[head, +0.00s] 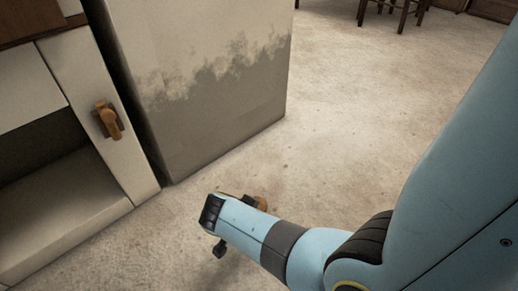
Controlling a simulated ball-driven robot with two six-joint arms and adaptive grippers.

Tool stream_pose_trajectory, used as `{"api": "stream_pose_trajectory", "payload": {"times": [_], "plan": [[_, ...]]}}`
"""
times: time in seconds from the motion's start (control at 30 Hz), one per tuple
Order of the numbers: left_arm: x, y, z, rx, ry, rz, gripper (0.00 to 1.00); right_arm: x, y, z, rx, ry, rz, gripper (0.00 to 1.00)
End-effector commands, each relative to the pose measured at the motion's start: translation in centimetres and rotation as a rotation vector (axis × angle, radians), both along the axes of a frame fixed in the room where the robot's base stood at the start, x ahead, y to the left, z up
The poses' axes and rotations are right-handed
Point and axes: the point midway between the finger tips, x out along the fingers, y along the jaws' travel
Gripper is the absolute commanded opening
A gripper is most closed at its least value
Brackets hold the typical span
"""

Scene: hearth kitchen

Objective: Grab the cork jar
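My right arm comes in from the right, and its gripper (237,227) is low over the floor, mostly hidden behind my own wrist. Dark gripper parts stick out on either side of the wrist. A small orange-brown thing (262,203) shows just behind the wrist; I cannot tell whether it is part of a cork jar or whether the gripper touches it. No cork jar can be clearly made out. My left gripper is not in view.
A white cabinet (90,110) with an open, dark lower compartment and a brown handle (108,120) stands at the left. A tall cream block with worn grey patches (215,110) stands beside it. Dark chair legs (403,12) are far back. The floor (370,110) between is clear.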

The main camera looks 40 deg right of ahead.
Motion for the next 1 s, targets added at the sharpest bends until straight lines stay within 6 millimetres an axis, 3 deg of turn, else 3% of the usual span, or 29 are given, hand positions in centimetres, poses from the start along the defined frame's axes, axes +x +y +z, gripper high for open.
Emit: {"api": "stream_pose_trajectory", "payload": {"times": [0.2,0.8,1.0], "plan": [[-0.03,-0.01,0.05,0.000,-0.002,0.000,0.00,0.05,0.02,0.04,0.000,-0.001,0.001,0.82],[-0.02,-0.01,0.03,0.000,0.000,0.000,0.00,0.03,0.02,0.03,0.000,-0.001,0.001,0.04],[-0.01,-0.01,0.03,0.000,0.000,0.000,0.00,0.09,0.00,0.07,-0.001,-0.002,0.001,0.04]]}}
